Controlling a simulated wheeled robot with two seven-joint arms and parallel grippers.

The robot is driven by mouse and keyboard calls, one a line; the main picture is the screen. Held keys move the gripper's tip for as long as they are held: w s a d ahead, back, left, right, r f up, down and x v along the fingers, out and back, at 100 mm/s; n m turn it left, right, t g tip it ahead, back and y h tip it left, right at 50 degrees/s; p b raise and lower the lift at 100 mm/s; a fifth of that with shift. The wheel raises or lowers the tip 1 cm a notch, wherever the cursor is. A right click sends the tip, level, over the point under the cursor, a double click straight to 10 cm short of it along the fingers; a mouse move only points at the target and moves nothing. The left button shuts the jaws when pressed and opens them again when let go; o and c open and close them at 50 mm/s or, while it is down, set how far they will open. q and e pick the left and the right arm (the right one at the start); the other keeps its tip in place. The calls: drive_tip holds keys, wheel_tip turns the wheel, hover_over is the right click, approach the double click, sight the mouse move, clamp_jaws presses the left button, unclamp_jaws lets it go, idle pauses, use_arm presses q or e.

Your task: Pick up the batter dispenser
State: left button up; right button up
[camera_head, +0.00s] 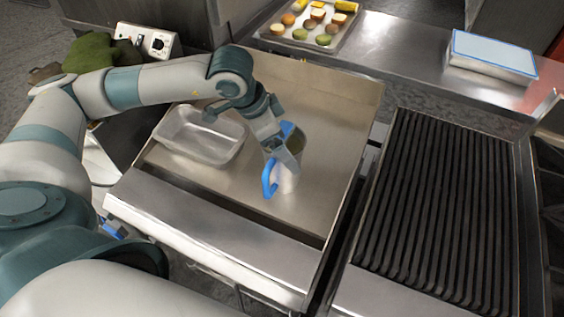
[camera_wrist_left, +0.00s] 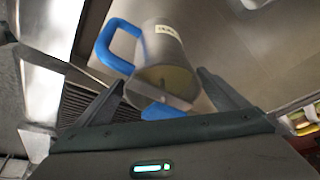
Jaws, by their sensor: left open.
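The batter dispenser (camera_head: 287,180) is a metal pitcher with a blue handle and a blue part at its rim. It stands on the flat steel griddle in the head view. In the left wrist view the dispenser (camera_wrist_left: 166,62) shows a label on its side and something yellowish inside. My left gripper (camera_head: 283,160) is at the dispenser's upper part, coming from above. Its two fingers (camera_wrist_left: 160,92) are open, one on each side of the dispenser's rim end. I cannot tell whether they touch it. My right gripper is not in view.
A clear empty tub (camera_head: 200,136) stands on the griddle (camera_head: 335,120) left of the dispenser. A ribbed grill (camera_head: 440,210) lies to the right. A tray of food pieces (camera_head: 348,32) and a white-blue box (camera_head: 492,55) are on the back counter. The griddle's right side is clear.

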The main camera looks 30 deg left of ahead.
use_arm(q)
drive_tip(key=shift+w+f+p, duration=0.15)
drive_tip(key=shift+f+p, duration=0.15)
drive_tip(key=shift+p, duration=0.05)
drive_tip(key=shift+p+x, duration=0.55)
drive_tip(key=shift+x, duration=0.55)
drive_tip(key=shift+w+f, duration=0.2)
drive_tip(key=shift+f, duration=0.35)
drive_tip(key=c, duration=1.8)
